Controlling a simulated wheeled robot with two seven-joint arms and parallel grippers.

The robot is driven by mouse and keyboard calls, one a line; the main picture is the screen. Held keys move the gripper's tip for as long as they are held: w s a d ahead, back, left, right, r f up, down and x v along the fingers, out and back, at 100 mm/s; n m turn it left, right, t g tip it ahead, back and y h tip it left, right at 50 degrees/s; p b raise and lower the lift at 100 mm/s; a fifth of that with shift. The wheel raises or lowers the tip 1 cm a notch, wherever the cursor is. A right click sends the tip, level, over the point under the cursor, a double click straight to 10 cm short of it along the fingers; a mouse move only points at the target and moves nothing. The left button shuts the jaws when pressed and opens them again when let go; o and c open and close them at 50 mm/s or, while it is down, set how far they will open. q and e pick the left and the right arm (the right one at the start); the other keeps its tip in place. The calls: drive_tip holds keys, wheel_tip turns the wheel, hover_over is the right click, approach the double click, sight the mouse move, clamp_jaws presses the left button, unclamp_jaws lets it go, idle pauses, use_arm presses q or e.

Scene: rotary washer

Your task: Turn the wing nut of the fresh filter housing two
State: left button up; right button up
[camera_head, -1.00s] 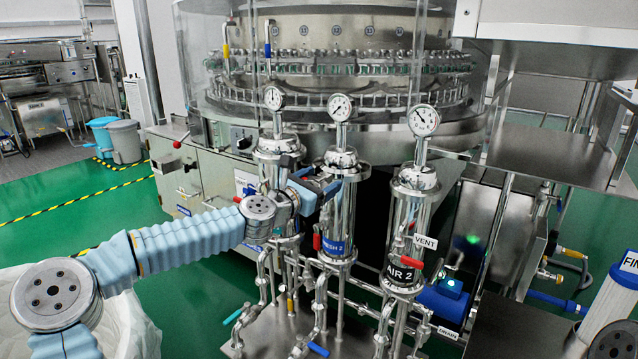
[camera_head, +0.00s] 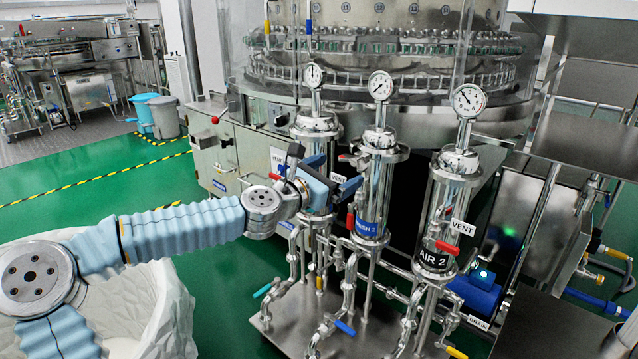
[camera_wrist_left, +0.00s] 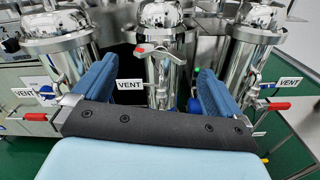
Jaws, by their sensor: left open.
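The fresh housing two (camera_head: 374,190) is the upright steel cylinder in the middle of three, with a blue label partly reading "ESH 2" and a gauge on top. Its wing nut (camera_wrist_left: 158,51) shows in the left wrist view as a small silver piece with a red tip, on the front of the clamp below the lid. In the head view it is small, near the clamp (camera_head: 350,157). My left gripper (camera_head: 338,180) is open and empty, left of this housing. In the wrist view its two blue fingers stand apart on either side of the housing, with the wing nut beyond them, apart from both.
The "AIR 2" housing (camera_head: 447,205) stands to the right, and another housing (camera_head: 316,128) stands to the left, partly behind my gripper. Valves and pipes (camera_head: 350,285) fill the space below. The rotary washer (camera_head: 385,70) is behind. Green floor lies open at left.

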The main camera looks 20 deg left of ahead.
use_arm(q)
drive_tip(key=v, duration=0.6)
drive_tip(key=shift+d+p, duration=0.1)
drive_tip(key=shift+p, duration=0.2)
